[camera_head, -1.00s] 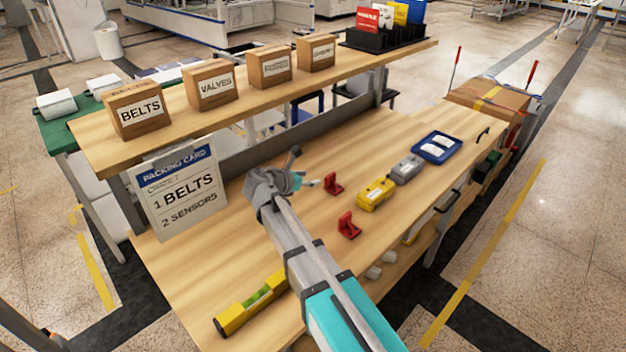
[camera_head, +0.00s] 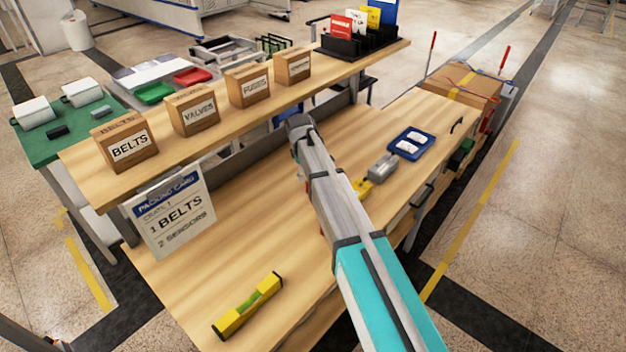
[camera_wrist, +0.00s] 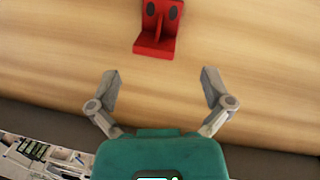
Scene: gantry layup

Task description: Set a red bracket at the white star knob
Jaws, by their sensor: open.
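A red bracket (camera_wrist: 157,28) stands on the wooden bench in the wrist view, with two dark round holes in its upright plate, cut off by the top edge. My gripper (camera_wrist: 160,82) is open and empty; its two fingers are spread apart, with the bracket beyond the fingertips, roughly centred between them and not touched. In the head view my arm covers most of this area; only a sliver of a red bracket (camera_head: 307,186) shows at its left edge. I cannot make out the white star knob in either current view.
A yellow level (camera_head: 247,304) lies on the bench (camera_head: 215,275) at the front left. Right of my arm are a yellow device, a grey device (camera_head: 382,167) and a blue tray (camera_head: 394,145). A raised shelf (camera_head: 225,130) with labelled boxes runs along the back.

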